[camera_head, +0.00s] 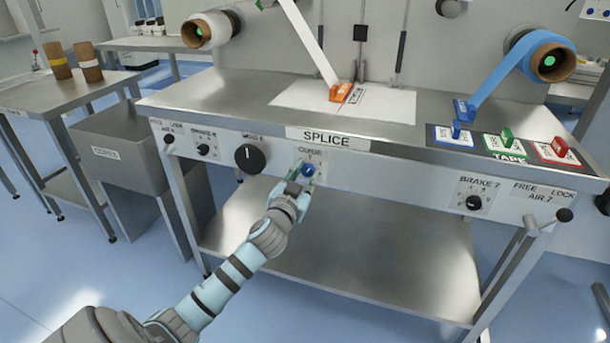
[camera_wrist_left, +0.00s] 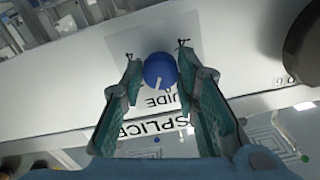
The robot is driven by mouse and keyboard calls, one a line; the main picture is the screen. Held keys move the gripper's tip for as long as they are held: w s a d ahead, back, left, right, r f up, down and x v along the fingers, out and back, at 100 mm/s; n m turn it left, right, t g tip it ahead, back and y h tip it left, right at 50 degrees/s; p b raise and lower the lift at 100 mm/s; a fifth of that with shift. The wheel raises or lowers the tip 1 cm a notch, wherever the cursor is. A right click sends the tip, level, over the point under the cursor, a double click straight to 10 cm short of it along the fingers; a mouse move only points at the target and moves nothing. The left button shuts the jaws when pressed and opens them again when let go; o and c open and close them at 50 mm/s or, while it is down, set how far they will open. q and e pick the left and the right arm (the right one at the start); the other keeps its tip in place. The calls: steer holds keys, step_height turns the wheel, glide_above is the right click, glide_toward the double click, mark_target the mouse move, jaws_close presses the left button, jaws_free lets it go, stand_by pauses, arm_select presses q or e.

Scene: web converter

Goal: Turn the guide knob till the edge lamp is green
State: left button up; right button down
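The guide knob (camera_head: 308,170) is a small blue round knob on the front panel, just below the SPLICE sign. It also shows in the left wrist view (camera_wrist_left: 159,68), with a white pointer line on its face, slightly tilted. My left gripper (camera_head: 306,178) reaches the panel from below. In the left wrist view its two teal fingers (camera_wrist_left: 159,72) stand on either side of the knob and appear to touch its sides. The GUIDE label is partly seen beside the knob. I cannot pick out the edge lamp in either view. My right gripper is not in view.
A larger black knob (camera_head: 250,158) sits left of the guide knob, and a brake knob (camera_head: 474,202) is farther right. The steel table (camera_head: 230,95) holds a white splice sheet and coloured tape blocks. A grey bin (camera_head: 115,150) stands at left. The lower shelf (camera_head: 370,250) is clear.

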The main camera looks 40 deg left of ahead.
arm_select(q)
steer(key=o, duration=0.3)
steer(key=shift+s, duration=0.1)
steer(key=v, duration=1.2)
stand_by(0.4)
